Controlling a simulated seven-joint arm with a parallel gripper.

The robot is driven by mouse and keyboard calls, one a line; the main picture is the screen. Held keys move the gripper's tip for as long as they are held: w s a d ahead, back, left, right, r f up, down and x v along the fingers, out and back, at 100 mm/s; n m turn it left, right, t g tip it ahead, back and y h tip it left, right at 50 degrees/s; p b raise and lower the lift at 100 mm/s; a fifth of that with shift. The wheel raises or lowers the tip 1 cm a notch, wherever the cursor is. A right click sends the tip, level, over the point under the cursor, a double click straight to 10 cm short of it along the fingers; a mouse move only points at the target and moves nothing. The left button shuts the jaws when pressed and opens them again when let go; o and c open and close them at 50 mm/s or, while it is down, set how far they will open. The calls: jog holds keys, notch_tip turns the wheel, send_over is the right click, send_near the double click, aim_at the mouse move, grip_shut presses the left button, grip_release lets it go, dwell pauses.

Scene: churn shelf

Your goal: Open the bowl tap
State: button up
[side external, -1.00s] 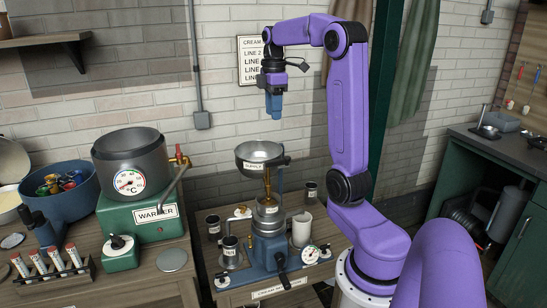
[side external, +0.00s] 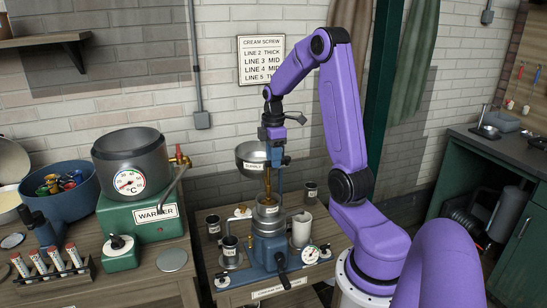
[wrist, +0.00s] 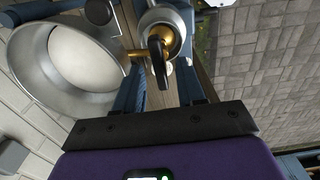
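The bowl tap is brass with a dark lever (wrist: 158,62), below and beside the silver supply bowl (wrist: 45,75). In the side view the bowl (side external: 249,153) stands on top of the blue machine, and the lever's dark end (side external: 287,160) shows at its right. My gripper (side external: 276,157) points down at the bowl's right edge, its fingers partly hidden there. In the wrist view my gripper (wrist: 160,72) has its two blue fingers apart, with the lever in line with the gap between them. I see no finger clearly touching the lever.
The blue machine (side external: 268,250) stands under the bowl, with cups (side external: 302,229) around its base. A green warmer (side external: 150,221) with a dark pot is at the left.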

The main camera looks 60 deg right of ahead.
jog(key=shift+f, duration=0.2)
grip_shut()
jog(key=shift+m, duration=0.4)
jog(key=m, duration=0.5)
jog(key=a+m, duration=0.1)
jog(key=m, duration=0.5)
jog(key=a+m, duration=0.1)
jog(key=m, duration=0.5)
jog(key=shift+a+r, duration=0.1)
jog(key=shift+a, duration=0.1)
dwell(0.3)
